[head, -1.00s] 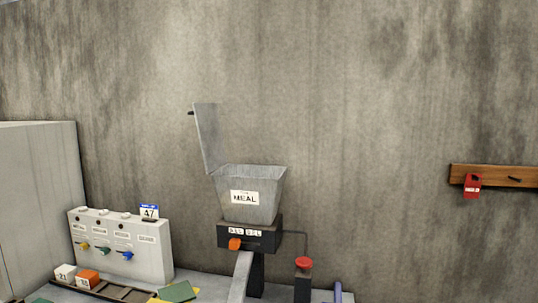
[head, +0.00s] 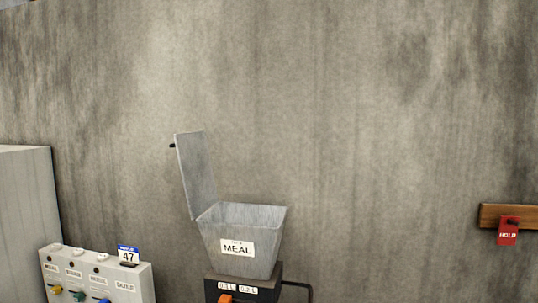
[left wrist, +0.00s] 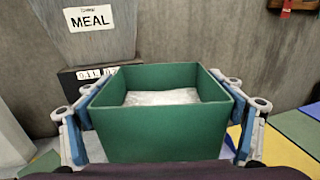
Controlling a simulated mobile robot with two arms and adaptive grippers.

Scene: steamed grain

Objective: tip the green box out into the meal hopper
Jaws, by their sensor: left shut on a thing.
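In the left wrist view, my left gripper (left wrist: 165,115) is shut on the green box (left wrist: 165,137), with a finger against each side. The box is upright and open at the top, with pale white material (left wrist: 162,97) inside. The grey meal hopper (head: 238,247) is in the head view, its lid (head: 195,175) standing open at the left. Its labelled front also shows in the left wrist view (left wrist: 92,45), behind the box and up to the left. Neither gripper is in the head view, and my right gripper is in no frame.
Under the hopper is a dark dispenser block (head: 245,287) with an orange part (head: 225,298). A pale panel (head: 98,277) with coloured knobs and a 47 card stands at left. A red HOLD tag (head: 508,232) hangs from a wooden rail on the right wall.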

